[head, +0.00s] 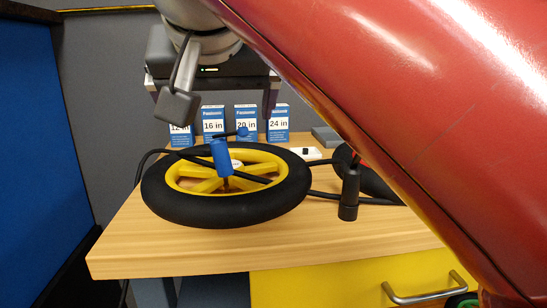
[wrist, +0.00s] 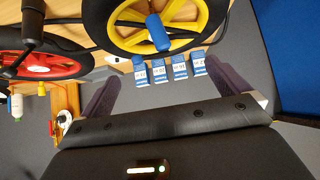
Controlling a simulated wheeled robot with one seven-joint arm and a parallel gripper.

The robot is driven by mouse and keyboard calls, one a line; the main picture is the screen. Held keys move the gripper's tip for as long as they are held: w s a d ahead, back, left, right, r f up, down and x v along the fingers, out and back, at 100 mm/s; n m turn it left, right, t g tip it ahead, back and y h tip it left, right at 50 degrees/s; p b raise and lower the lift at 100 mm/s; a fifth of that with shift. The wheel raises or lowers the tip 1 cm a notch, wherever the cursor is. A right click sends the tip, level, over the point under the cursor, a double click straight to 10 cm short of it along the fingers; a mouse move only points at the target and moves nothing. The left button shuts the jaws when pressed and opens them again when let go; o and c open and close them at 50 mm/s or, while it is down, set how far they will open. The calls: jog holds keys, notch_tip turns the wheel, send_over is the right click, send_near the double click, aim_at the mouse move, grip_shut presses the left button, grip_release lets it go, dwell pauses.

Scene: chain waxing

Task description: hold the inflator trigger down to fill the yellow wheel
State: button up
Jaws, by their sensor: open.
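The yellow wheel (head: 200,212) with its black tyre lies flat on the wooden table; it also shows in the wrist view (wrist: 186,14). The blue inflator (head: 222,158) stands upright over the wheel near its hub, with a dark lever-like part at its top and a black hose. In the wrist view the blue inflator body (wrist: 157,33) shows over the spokes; its trigger is too small to make out. My gripper (head: 212,105) is open and empty, above and behind the wheel, apart from the inflator. Both fingers show in the wrist view (wrist: 162,72).
Several blue and white tube boxes (head: 246,122) stand in a row at the back. A black cylinder (head: 349,195) stands right of the wheel. A red wheel (wrist: 62,67) shows in the wrist view. A small white box (head: 306,154) lies behind. The table's front left (head: 130,245) is clear.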

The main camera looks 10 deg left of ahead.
aim_at(224, 138)
jog(key=b+x, duration=0.1)
jog(key=x, duration=0.7)
jog(key=shift+w+f+b, duration=0.15)
jog(key=shift+f+b, duration=0.15)
jog(key=shift+b, duration=0.05)
jog(key=shift+r, duration=0.1)
